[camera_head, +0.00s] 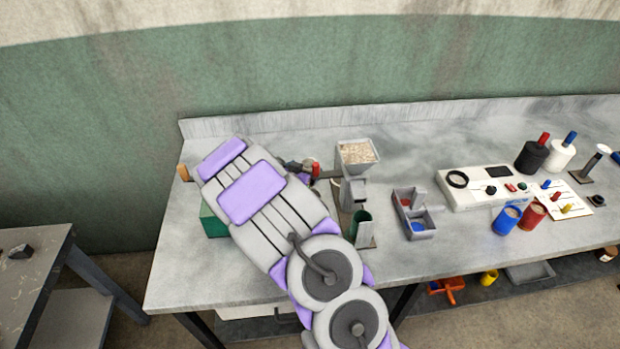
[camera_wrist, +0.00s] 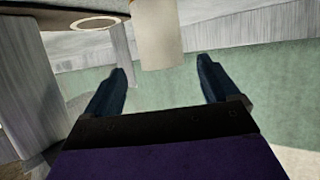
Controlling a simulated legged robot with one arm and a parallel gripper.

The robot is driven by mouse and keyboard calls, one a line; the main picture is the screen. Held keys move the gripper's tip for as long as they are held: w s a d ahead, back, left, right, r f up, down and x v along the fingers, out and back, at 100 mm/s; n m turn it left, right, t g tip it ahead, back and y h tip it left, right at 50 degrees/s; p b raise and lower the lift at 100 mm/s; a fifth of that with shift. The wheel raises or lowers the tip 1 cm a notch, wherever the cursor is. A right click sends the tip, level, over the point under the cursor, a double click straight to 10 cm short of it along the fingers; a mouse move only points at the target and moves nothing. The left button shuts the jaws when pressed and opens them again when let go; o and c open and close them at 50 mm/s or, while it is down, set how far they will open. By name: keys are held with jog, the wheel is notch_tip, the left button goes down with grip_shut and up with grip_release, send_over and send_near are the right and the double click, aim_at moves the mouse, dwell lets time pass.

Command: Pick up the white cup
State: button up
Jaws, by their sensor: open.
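In the wrist view, a plain off-white cylinder (camera_wrist: 158,35), which looks like the white cup, stands past my fingertips and lines up with the gap between them. Its far end is cut off by the picture's top edge. My gripper (camera_wrist: 161,68) is open, with its two dark fingers spread and nothing between them. In the head view, my gripper (camera_head: 303,168) is at the left side of a grey grain dispenser (camera_head: 357,153), and my arm covers much of that area. I cannot clearly make out the white cup in the head view.
A green cup (camera_head: 361,222) stands at the dispenser's front, and a grey divided tray (camera_head: 414,214) is to its right. A white control panel (camera_head: 487,187), blue cup (camera_head: 507,219) and red cup (camera_head: 531,213) are farther right. A green box (camera_head: 213,222) is partly behind my arm.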

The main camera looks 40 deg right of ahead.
aim_at(311, 163)
jog(key=shift+w+d+f, duration=0.35)
jog(key=shift+w+d, duration=0.15)
jog(key=shift+w, duration=0.05)
jog(key=b+x, duration=0.1)
jog(key=x, duration=0.4)
jog(key=shift+w+d+f, duration=0.1)
jog(key=shift+d, duration=0.3)
jog(key=shift+a, duration=0.15)
jog(key=shift+c, duration=0.6)
jog(key=c, duration=1)
jog(key=shift+o, duration=0.2)
